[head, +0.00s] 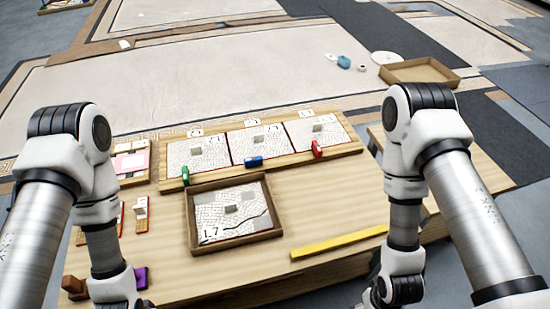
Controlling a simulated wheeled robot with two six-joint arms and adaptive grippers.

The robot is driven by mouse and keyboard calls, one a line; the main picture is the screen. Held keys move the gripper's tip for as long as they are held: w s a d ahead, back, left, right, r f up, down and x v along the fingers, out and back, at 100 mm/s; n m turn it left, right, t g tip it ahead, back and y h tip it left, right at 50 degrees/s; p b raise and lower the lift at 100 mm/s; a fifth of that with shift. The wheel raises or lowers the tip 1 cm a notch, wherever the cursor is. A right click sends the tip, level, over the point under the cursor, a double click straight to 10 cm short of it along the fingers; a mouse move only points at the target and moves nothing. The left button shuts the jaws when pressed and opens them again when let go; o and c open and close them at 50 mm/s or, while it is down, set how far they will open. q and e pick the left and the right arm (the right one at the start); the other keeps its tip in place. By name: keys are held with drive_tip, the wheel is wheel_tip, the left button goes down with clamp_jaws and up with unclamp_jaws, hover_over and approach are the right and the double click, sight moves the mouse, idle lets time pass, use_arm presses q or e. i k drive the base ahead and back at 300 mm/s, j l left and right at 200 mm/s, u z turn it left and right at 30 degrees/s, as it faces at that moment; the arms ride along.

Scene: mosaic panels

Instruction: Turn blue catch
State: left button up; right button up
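The blue catch (254,162) is a small block at the front edge of a wooden board (345,154), below the middle of three mosaic panels (258,143). A green catch (185,175) sits below the left panel and a red catch (317,149) below the right panel. My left arm comes down at the left and my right arm at the right, both apart from the catches. The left gripper is mostly hidden behind its own arm and the frame's bottom edge. The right gripper is cut off by the bottom edge. Neither shows its fingers.
A framed tray (192,222) with a mosaic panel marked 1.7 stands in front of the board. A yellow bar (338,242) lies to its right. A purple block (140,278) is near my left arm. An empty wooden tray (420,72) lies on the floor behind.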

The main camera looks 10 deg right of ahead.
sight(250, 163)
drive_tip(key=j+z, duration=0.4)
drive_tip(key=k+j+z, duration=0.1)
drive_tip(key=j+z, duration=0.35)
drive_tip(key=k+j+z, duration=0.15)
drive_tip(key=j+z, duration=0.25)
drive_tip(key=i, duration=0.5)
